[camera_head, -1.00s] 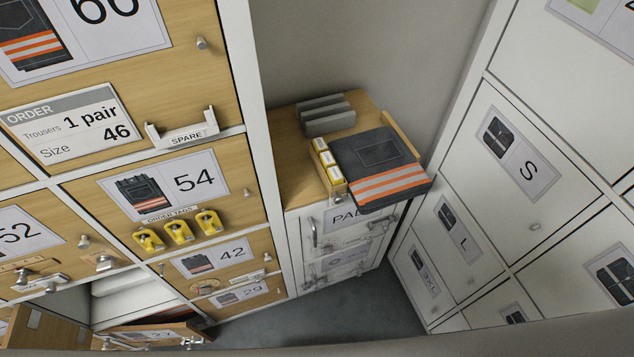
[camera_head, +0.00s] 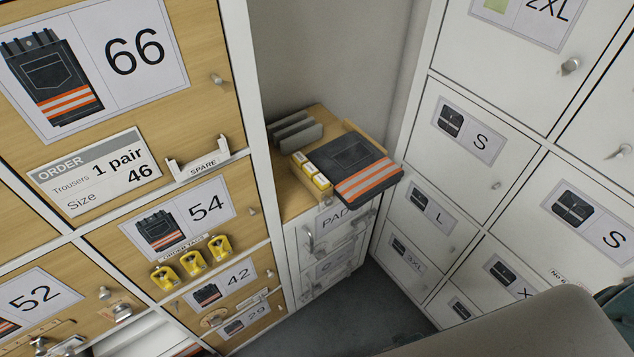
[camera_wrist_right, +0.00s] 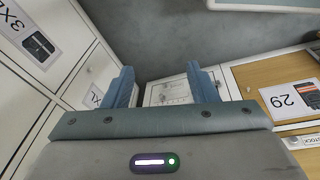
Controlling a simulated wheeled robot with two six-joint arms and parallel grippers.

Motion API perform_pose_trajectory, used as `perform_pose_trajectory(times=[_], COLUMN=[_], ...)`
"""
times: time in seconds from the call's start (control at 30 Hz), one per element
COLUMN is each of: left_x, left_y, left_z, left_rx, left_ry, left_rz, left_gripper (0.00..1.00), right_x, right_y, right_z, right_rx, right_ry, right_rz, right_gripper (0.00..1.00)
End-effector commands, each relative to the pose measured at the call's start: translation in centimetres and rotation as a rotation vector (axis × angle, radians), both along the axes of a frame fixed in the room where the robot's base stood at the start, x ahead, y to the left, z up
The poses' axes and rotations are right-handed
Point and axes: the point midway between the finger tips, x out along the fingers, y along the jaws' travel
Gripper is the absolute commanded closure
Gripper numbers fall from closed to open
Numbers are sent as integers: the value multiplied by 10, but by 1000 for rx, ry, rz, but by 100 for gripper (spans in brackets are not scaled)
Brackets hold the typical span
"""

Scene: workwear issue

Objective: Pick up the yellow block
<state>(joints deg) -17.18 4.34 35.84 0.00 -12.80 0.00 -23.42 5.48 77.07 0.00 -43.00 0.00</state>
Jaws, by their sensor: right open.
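Three yellow tags, block-like with a hole or clip, hang in a row under the 54 label: a left one (camera_head: 165,277), a middle one (camera_head: 193,262) and a right one (camera_head: 220,247). A row of small yellow-and-white boxes (camera_head: 312,175) stands on the wooden-topped cabinet beside folded dark trousers. I cannot tell which of these is the yellow block. My right gripper (camera_wrist_right: 160,72) is open and empty in the right wrist view, its fingers pointing toward the low white cabinet and floor. No yellow thing shows there. My left gripper is not in view.
Folded trousers (camera_head: 358,168) with orange stripes lie on the cabinet, overhanging its front edge. Grey dividers (camera_head: 297,130) stand behind. White lockers (camera_head: 455,170) line the right side, wooden lockers the left. Grey floor (camera_head: 350,310) is clear between them.

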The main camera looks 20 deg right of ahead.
Motion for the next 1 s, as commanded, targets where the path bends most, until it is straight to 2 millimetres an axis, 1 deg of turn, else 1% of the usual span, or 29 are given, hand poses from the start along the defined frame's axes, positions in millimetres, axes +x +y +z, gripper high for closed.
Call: perform_pose_trajectory(times=[0.03, 0.07, 0.1, 0.17, 0.2, 0.27, 0.3, 0.53, 0.6, 0.7, 0.73, 0.87, 0.97, 1.0], left_x=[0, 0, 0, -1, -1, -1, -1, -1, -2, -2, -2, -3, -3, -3], left_y=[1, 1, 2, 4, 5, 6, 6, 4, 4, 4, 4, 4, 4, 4], left_z=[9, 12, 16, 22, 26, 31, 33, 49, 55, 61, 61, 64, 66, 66], left_rx=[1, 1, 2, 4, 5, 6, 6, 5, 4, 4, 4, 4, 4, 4], left_ry=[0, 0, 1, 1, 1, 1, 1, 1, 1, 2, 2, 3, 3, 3], left_rz=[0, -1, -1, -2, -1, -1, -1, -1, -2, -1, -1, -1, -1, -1], left_gripper=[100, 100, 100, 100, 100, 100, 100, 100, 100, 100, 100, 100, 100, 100], right_x=[11, 17, 26, 37, 44, 52, 57, 79, 90, 108, 114, 139, 163, 174], right_y=[2, 3, 4, 7, 9, 11, 13, 22, 25, 29, 30, 34, 38, 39], right_z=[28, 43, 65, 99, 121, 152, 170, 269, 299, 330, 335, 349, 356, 359], right_rx=[-1, -1, -2, -2, -3, -3, -4, -7, -8, -9, -9, -9, -6, -4], right_ry=[-15, -20, -27, -37, -43, -51, -56, -75, -78, -69, -65, -43, -25, -17], right_rz=[3, 5, 7, 10, 12, 16, 18, 30, 34, 43, 44, 56, 65, 71], right_gripper=[47, 47, 47, 47, 47, 47, 47, 47, 47, 47, 47, 47, 47, 47])
